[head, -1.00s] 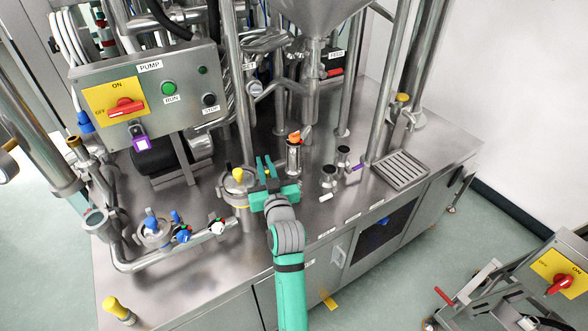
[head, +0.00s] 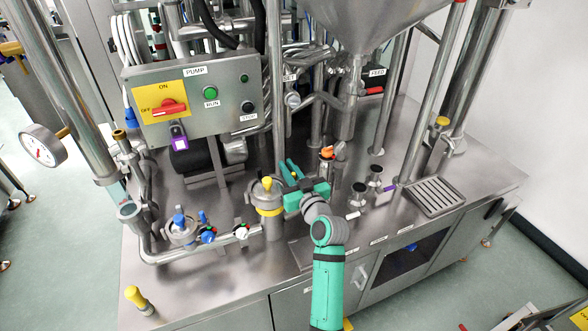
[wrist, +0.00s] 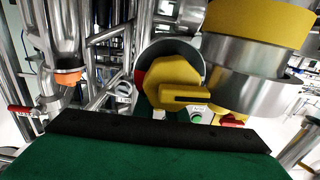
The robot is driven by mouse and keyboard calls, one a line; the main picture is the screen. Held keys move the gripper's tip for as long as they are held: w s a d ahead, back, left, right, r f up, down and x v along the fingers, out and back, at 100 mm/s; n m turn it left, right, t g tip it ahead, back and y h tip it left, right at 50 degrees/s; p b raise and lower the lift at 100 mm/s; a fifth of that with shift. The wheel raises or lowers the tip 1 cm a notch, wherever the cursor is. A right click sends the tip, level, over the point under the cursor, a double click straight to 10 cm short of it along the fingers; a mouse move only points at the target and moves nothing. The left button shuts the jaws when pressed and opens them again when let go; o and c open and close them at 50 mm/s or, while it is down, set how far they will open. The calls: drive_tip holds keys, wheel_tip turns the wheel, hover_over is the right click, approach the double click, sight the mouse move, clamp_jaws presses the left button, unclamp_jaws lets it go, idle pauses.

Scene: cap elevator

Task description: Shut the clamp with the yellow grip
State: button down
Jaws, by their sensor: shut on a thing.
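A round steel housing (head: 268,226) on the bench has a yellow band (head: 268,212) and a yellow knob (head: 266,182) on top. The clamp is on this housing, but its outline is not clear in the head view. In the wrist view its yellow grip (wrist: 172,82) shows as a blocky, six-sided piece with a bar, close beyond my green jaw, beside the steel housing and its yellow band (wrist: 258,22). My green gripper (head: 287,179) is at the housing's right side, shut on the yellow grip. The contact itself is hidden.
A control panel (head: 195,95) stands behind and left. Blue and white valves (head: 208,234) sit left of the housing. An orange-topped fitting (head: 327,153) and small dark-topped cups (head: 358,190) are close on the right, before a drain grate (head: 435,196). The front bench strip is mostly clear.

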drive_tip(key=shift+s+a+f, duration=0.1)
drive_tip(key=shift+s+a, duration=0.05)
drive_tip(key=shift+a, duration=0.5)
drive_tip(key=c, duration=1.8)
unclamp_jaws()
drive_tip(key=shift+a, duration=0.1)
drive_tip(key=shift+d, duration=0.3)
drive_tip(key=shift+d, duration=0.1)
drive_tip(key=v, duration=1)
drive_tip(key=shift+s+d, duration=0.15)
drive_tip(key=shift+s, duration=0.15)
drive_tip(key=shift+w, duration=0.1)
